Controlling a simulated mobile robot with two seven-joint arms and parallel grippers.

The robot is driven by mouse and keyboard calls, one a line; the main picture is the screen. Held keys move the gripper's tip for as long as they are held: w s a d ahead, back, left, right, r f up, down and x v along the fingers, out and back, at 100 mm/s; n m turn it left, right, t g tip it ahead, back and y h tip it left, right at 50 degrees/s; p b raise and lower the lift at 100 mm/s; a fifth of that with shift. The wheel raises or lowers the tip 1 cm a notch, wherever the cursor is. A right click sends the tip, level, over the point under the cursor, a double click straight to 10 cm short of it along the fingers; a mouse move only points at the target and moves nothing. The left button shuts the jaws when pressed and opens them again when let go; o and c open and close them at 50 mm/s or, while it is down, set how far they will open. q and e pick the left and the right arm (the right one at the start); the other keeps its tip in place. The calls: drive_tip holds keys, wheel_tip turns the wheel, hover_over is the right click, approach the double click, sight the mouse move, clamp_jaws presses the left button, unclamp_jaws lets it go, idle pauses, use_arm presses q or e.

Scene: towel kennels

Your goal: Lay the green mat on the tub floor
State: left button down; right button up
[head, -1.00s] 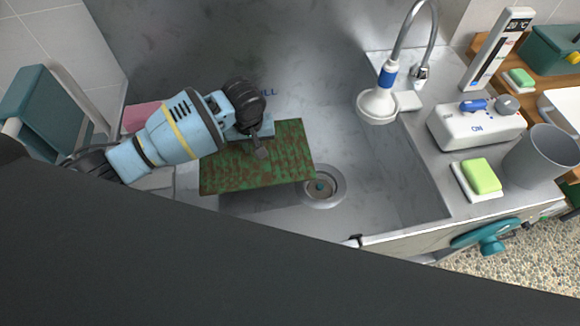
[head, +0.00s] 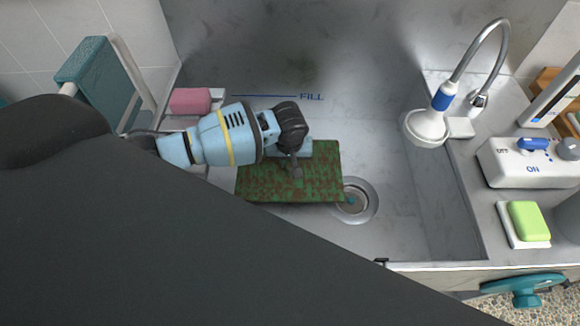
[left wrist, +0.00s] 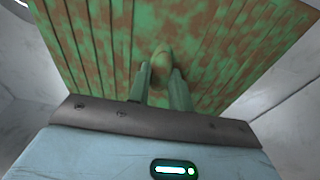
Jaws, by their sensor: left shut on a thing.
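The green mat (head: 318,183), mottled with brown, is inside the grey tub (head: 410,190), left of the round drain (head: 356,200). My left gripper (head: 296,170) reaches in from the left and is shut on the mat. In the left wrist view the mat (left wrist: 230,50) fills most of the picture, with the gripper fingers (left wrist: 162,82) closed at a small raised tab on it. I cannot tell whether the mat touches the tub floor or is held a little above it. My right gripper is not in view.
A white shower head (head: 427,126) on a curved tap stands at the tub's right rim. A green soap (head: 528,221), a white control box (head: 525,163) and a teal valve wheel (head: 525,289) are at right. A pink soap (head: 190,101) sits on the left rim. My dark body hides the lower left.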

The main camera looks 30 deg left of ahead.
sight(289, 165)
use_arm(q)
wheel_tip(289, 165, down, 3)
drive_tip(key=shift+f+b, duration=0.2)
drive_tip(key=shift+b, duration=0.1)
drive_tip(key=shift+r, duration=0.1)
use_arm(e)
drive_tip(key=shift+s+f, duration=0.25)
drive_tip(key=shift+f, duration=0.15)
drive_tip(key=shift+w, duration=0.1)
use_arm(q)
drive_tip(key=c, duration=1.3)
unclamp_jaws()
drive_tip(key=shift+f, duration=0.2)
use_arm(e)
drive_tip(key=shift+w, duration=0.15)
use_arm(q)
drive_tip(key=shift+o, duration=0.2)
